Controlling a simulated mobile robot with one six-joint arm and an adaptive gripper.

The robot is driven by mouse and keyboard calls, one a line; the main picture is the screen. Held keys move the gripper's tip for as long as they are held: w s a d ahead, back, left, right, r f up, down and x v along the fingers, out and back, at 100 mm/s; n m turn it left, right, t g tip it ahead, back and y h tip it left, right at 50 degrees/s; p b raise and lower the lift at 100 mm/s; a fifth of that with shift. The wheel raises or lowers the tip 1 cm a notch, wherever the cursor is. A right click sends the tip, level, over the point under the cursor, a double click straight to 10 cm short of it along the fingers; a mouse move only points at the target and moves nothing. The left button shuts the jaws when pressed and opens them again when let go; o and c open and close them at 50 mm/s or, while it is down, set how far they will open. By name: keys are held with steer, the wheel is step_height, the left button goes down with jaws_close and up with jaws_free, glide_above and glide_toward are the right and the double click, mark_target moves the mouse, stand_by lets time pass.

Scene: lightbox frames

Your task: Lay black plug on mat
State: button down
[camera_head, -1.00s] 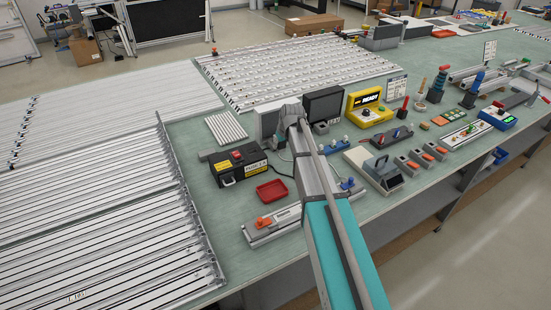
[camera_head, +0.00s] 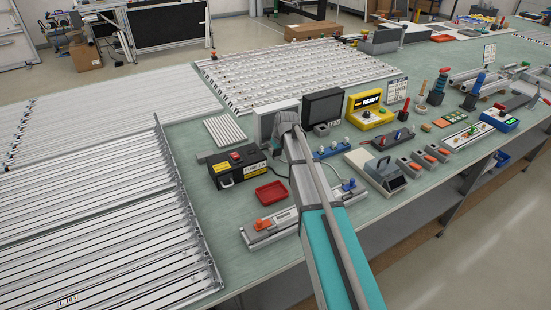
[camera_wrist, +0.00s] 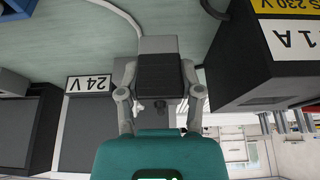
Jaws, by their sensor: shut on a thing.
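In the wrist view, my gripper (camera_wrist: 158,88) is shut on the black plug (camera_wrist: 157,72), a dark block held between the two grey fingers. A lighter grey face shows at the plug's far end. Pale green bench surface (camera_wrist: 70,30) shows behind it; I cannot tell whether the plug touches anything. In the head view, my arm's wrist hides the gripper and plug, in front of the dark-screened boxes. I cannot pick out the mat with certainty in either view.
A black power box (camera_head: 238,167) with a yellow label stands left of my arm, with a red tray (camera_head: 271,192) in front. It also looms at right in the wrist view (camera_wrist: 262,65). A 24 V label (camera_wrist: 88,84) is at left. A yellow READY device (camera_head: 369,110) stands right.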

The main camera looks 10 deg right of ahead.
steer(key=shift+f+b, duration=0.65)
steer(key=shift+f, duration=0.3)
steer(key=shift+f, duration=0.15)
steer(key=shift+c, duration=1.3)
jaws_free()
steer(key=shift+r, duration=0.2)
steer(key=p+v, duration=1.1)
steer(key=v, duration=0.1)
